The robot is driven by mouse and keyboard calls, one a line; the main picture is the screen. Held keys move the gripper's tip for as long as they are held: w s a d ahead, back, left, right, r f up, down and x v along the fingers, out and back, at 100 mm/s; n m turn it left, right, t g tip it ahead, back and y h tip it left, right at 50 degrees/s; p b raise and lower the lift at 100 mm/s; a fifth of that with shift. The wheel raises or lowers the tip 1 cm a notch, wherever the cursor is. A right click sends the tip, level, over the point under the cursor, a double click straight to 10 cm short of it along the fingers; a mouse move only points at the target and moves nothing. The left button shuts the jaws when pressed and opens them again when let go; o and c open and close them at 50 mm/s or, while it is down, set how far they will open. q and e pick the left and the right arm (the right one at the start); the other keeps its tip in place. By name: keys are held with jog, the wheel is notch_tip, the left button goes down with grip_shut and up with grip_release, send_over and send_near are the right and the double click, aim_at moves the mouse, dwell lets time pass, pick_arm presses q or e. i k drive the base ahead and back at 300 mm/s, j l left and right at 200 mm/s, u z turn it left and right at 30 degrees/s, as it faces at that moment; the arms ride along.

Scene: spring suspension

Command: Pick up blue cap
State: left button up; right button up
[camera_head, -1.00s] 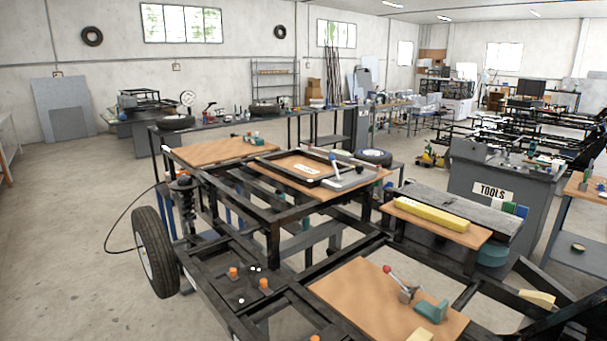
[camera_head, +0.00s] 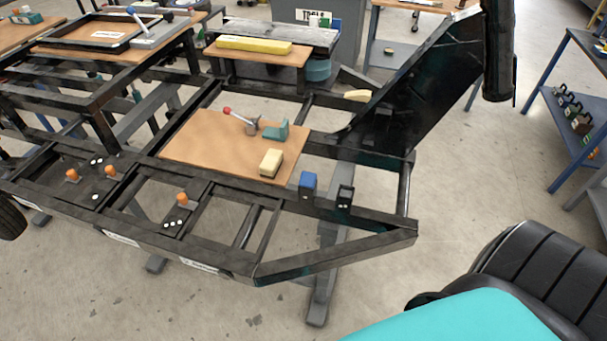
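A small blue block-shaped piece (camera_head: 308,182), which looks like the blue cap, stands upright on the black metal frame (camera_head: 340,262), just right of the front edge of the wooden board. A similar black piece (camera_head: 345,196) stands close to its right. Neither of my grippers shows in the head view.
The wooden board (camera_head: 205,150) holds a red-knobbed lever, a teal piece (camera_head: 276,131) and a cream block (camera_head: 271,162). Orange knobs (camera_head: 111,171) sit on the frame at left. A dark upright panel (camera_head: 425,75) rises at right. A black padded seat (camera_head: 545,265) is lower right.

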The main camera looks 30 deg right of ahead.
aim_at(307, 180)
jog(key=j+z, duration=0.15)
jog(key=z, duration=0.2)
jog(key=j+z, duration=0.15)
jog(key=z, duration=0.2)
